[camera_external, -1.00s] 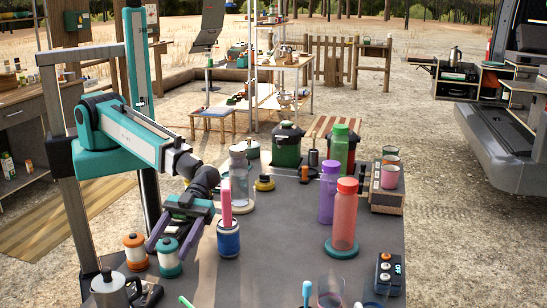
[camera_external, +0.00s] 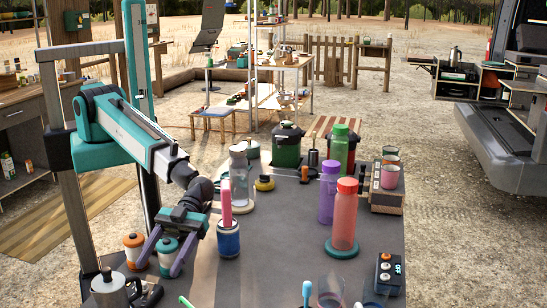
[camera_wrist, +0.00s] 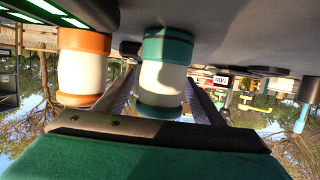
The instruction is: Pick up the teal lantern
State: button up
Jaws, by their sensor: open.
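The teal lantern (camera_external: 166,259) is a small white cylinder with teal ends, standing upright at the left front of the grey table. In the wrist view the lantern (camera_wrist: 163,80) appears between the two fingers of my gripper (camera_wrist: 161,103). In the external view my gripper (camera_external: 158,271) reaches down over it, with one purple finger to each side. The gripper is open. I cannot tell whether either finger touches the lantern, and the fingers hide part of it in the external view.
An orange lantern (camera_external: 135,248) stands close on the left, beside the left finger; it also shows in the wrist view (camera_wrist: 84,70). A blue can with a pink item (camera_external: 228,240) stands to the right. A metal kettle (camera_external: 108,290) is at the front left. The table's middle is clear.

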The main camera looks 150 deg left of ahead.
jog(key=shift+d, duration=0.1)
dwell(0.5)
jog(key=shift+w, duration=0.1)
jog(key=c, duration=1.1)
jog(key=shift+r, duration=0.1)
jog(key=shift+c, duration=0.2)
notch_tip(320, 180, up, 10)
jog(key=b, duration=0.3)
